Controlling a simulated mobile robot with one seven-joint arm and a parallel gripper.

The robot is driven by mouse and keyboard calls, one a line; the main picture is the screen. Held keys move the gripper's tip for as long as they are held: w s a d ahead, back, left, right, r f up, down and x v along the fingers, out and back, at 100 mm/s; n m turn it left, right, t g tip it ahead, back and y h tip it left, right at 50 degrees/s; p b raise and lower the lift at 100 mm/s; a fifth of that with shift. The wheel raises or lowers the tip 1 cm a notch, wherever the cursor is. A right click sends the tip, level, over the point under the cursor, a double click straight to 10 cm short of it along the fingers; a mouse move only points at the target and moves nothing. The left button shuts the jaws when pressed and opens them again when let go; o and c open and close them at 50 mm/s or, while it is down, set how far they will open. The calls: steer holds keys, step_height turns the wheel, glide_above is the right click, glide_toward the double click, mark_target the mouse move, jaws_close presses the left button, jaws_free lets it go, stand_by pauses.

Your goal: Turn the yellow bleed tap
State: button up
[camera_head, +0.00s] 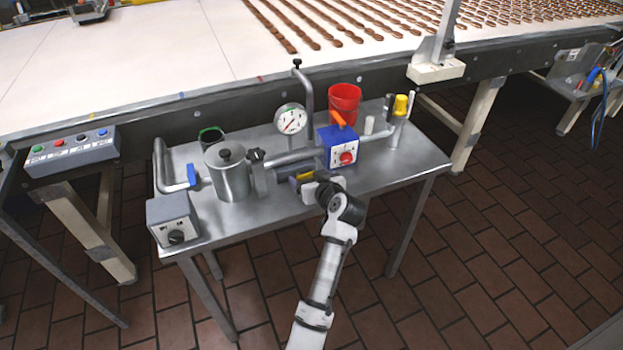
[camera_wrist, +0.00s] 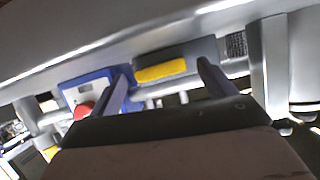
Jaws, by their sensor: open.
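A yellow piece (camera_head: 305,176), which looks like the bleed tap, shows by the pipework in the middle of the steel table, partly hidden by my gripper (camera_head: 316,187). In the wrist view the yellow piece (camera_wrist: 160,71) sits on a dark grey block, between and beyond the two fingertips of my gripper (camera_wrist: 162,70). The fingers are apart, with nothing held. I cannot tell whether they touch the block. A separate yellow cap (camera_head: 401,104) tops a post at the table's right end.
A steel canister (camera_head: 230,172), dial gauge (camera_head: 291,119), red bucket (camera_head: 345,103) and grey switch box (camera_head: 174,220) crowd the steel table (camera_head: 240,226). A conveyor runs behind.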

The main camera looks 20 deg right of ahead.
steer(key=a+b+v, duration=0.1)
steer(key=b+v, duration=0.2)
steer(key=v, duration=1)
steer(key=shift+s+d+r, duration=0.25)
steer(key=shift+s+d, duration=0.15)
steer(key=shift+d, duration=0.1)
